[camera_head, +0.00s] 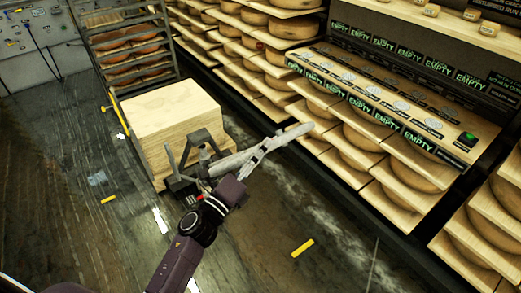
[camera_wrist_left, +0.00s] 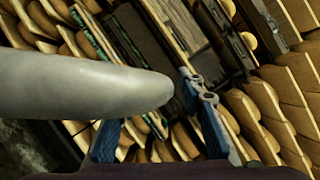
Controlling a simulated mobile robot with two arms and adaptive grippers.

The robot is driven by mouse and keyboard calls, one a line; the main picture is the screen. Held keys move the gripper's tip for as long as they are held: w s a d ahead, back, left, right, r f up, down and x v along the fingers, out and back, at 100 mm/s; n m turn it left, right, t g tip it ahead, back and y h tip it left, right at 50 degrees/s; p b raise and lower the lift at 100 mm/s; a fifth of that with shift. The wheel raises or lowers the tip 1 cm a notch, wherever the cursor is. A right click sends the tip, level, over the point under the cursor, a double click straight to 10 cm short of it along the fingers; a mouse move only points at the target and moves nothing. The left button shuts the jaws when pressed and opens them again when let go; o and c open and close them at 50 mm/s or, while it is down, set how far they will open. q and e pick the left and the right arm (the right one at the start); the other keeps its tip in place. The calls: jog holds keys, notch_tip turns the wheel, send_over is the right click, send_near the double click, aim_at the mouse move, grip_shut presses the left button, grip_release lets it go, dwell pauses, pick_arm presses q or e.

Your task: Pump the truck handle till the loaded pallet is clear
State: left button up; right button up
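A large pale wooden block-like load (camera_head: 172,108) stands on the floor left of centre in the head view; the pallet under it is hard to make out. The dark truck frame (camera_head: 188,165) is at its near side. A pale grey truck handle (camera_head: 300,130) slants up to the right from there. My left gripper (camera_head: 268,144) is at the handle. In the left wrist view the handle's rounded end (camera_wrist_left: 90,85) comes in from the left, and my blue-padded fingers (camera_wrist_left: 157,125) are spread apart near it. My right gripper is not in view.
Shelves of cheese wheels (camera_head: 400,170) line the right side, with a label panel (camera_head: 390,95) on them. A rack (camera_head: 125,45) of cheeses stands behind the load. A yellow piece (camera_head: 302,247) lies on the open floor in front.

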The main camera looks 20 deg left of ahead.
pick_arm(q)
jog(key=shift+c, duration=0.3)
grip_shut()
